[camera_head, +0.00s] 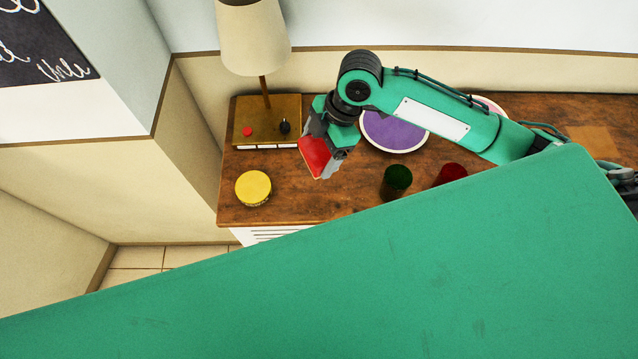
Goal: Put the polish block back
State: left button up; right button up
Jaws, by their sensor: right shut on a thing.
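My right gripper (331,160) is shut on a red block (315,157), which I take to be the polish block. It holds the block tilted above the left part of the wooden top, between the brown box and the purple disc. The fingers hide part of the block. I cannot tell how high the block is above the wood. My left gripper is not in view.
A lamp (254,45) stands behind a brown box (243,112) with knobs. A yellow tin (253,188) sits near the left front edge. A purple disc (392,130), a dark green cup (397,180) and a red cup (452,172) are to the right. Bare wood (297,203) lies between tin and cups.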

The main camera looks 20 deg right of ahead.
notch_tip(320, 180, down, 16)
jog(key=p, duration=0.3)
jog(key=shift+r, duration=0.15)
jog(key=shift+f, duration=0.5)
jog(key=shift+f, duration=0.1)
jog(key=o, duration=0.8)
jog(key=shift+d+r, duration=0.2)
jog(key=shift+r, duration=0.2)
jog(key=b+v, duration=0.2)
jog(key=v, duration=0.9)
jog(key=shift+r, duration=0.25)
